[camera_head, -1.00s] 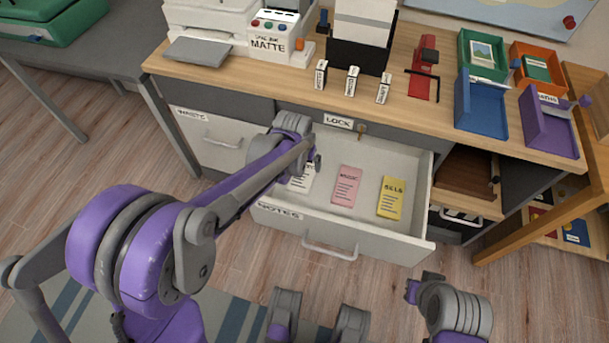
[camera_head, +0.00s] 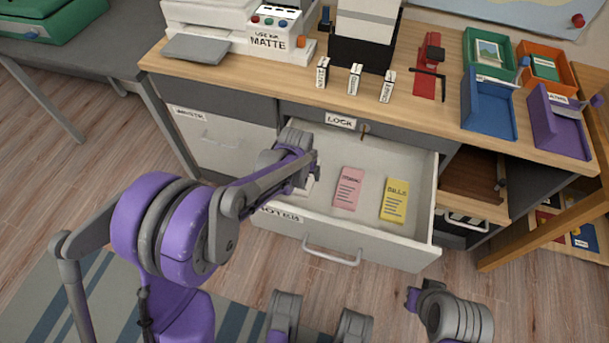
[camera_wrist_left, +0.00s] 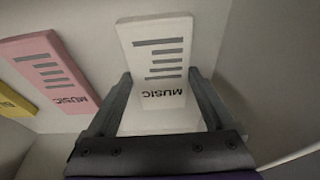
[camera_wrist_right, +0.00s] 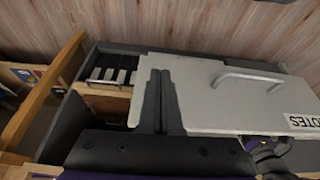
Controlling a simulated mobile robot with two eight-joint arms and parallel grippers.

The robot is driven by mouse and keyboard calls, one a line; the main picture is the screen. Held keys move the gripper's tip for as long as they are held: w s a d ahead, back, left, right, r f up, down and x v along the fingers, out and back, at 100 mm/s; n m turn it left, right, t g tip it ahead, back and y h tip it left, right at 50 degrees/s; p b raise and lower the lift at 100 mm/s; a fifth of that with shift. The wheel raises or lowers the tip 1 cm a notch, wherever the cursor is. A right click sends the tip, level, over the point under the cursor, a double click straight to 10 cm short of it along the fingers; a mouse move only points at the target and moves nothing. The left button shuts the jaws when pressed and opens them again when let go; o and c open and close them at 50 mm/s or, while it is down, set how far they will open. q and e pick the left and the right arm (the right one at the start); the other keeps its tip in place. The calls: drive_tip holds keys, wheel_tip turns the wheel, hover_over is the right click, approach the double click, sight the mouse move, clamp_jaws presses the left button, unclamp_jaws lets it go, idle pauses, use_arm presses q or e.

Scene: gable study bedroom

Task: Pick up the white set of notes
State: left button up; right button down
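The white set of notes (camera_wrist_left: 158,65), labelled MUSIC, lies in the open drawer (camera_head: 330,228). In the left wrist view, my left gripper (camera_wrist_left: 157,76) is open, with one finger on each side of the notes' lower part. I cannot tell whether the fingers touch it. In the head view my left gripper reaches into the drawer's left part and hides most of the white notes (camera_head: 305,186). My right gripper (camera_wrist_right: 160,74) is shut and empty, with the drawer front behind it in the right wrist view.
A pink set (camera_head: 348,188) and a yellow set (camera_head: 394,201) lie to the right in the same drawer. The drawer walls surround them. The desktop (camera_head: 300,85) above holds a printer, small labelled blocks and trays. An open shelf (camera_head: 470,178) is right of the drawer.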

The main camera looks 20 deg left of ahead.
use_arm(q)
drive_tip(key=c, duration=0.8)
